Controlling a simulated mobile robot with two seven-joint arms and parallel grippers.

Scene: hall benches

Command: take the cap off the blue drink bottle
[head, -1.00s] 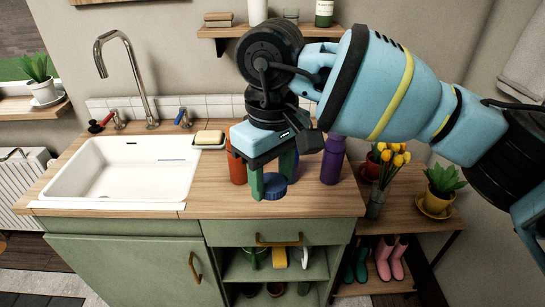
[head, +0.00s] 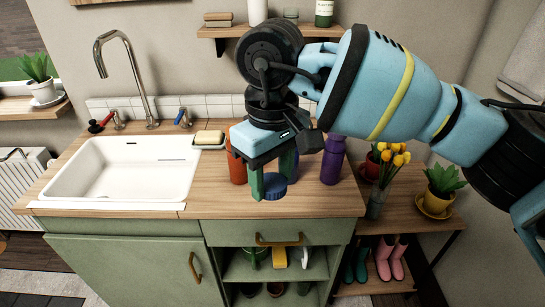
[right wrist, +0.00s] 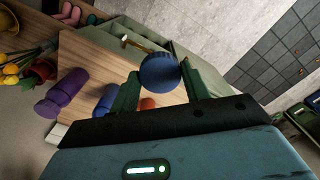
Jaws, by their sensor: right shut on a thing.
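My right gripper (head: 273,178) points down over the front of the wooden counter and is shut on a round blue cap (head: 275,187). In the right wrist view the cap (right wrist: 160,72) sits between the two green fingers, with no bottle seen attached to it. A blue bottle (right wrist: 105,100) stands on the counter apart from the cap in the right wrist view, partly hidden by a finger; its top is not clear. In the head view my gripper mostly hides this bottle. My left gripper is not in view.
An orange bottle (head: 237,166) stands left of my gripper and a purple bottle (head: 332,160) right of it. A white sink (head: 120,170) and a soap dish (head: 209,141) lie further left.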

